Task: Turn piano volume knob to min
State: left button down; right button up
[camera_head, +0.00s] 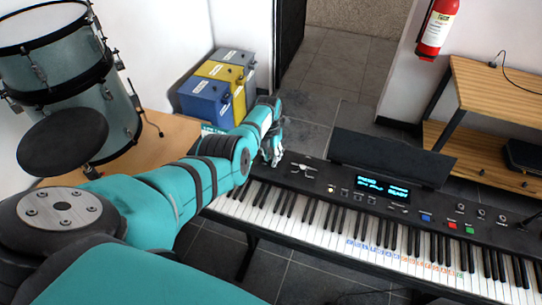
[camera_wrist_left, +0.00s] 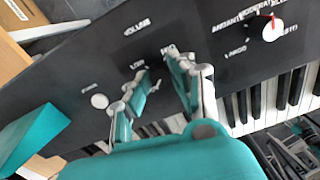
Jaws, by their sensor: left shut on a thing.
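The black piano (camera_head: 322,186) stretches across the lower right of the head view, with its control panel behind the white and black keys. My left gripper (camera_head: 273,153) reaches down to the left end of that panel. In the left wrist view the two fingers of my left gripper (camera_wrist_left: 154,68) are closed in at the spot under the "VOLUME" label (camera_wrist_left: 137,28) on the panel (camera_wrist_left: 75,70). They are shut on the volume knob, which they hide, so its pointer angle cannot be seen. My right gripper is not in view.
A white power knob (camera_wrist_left: 99,101) and a tempo dial (camera_wrist_left: 271,32) flank the fingers on the panel. A music stand (camera_head: 390,158) rises behind the display. Drums (camera_head: 88,95) stand at left; blue and yellow boxes (camera_head: 208,97) stand behind.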

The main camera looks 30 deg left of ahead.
aim_at(270, 158)
pick_arm(q)
jog(key=shift+w+r+n, duration=0.1)
jog(key=shift+n, duration=0.2)
jog(key=c, duration=1.1)
grip_release()
jog(key=shift+c, duration=0.2)
notch_tip(270, 158, up, 12)
jog(key=shift+a, duration=0.25)
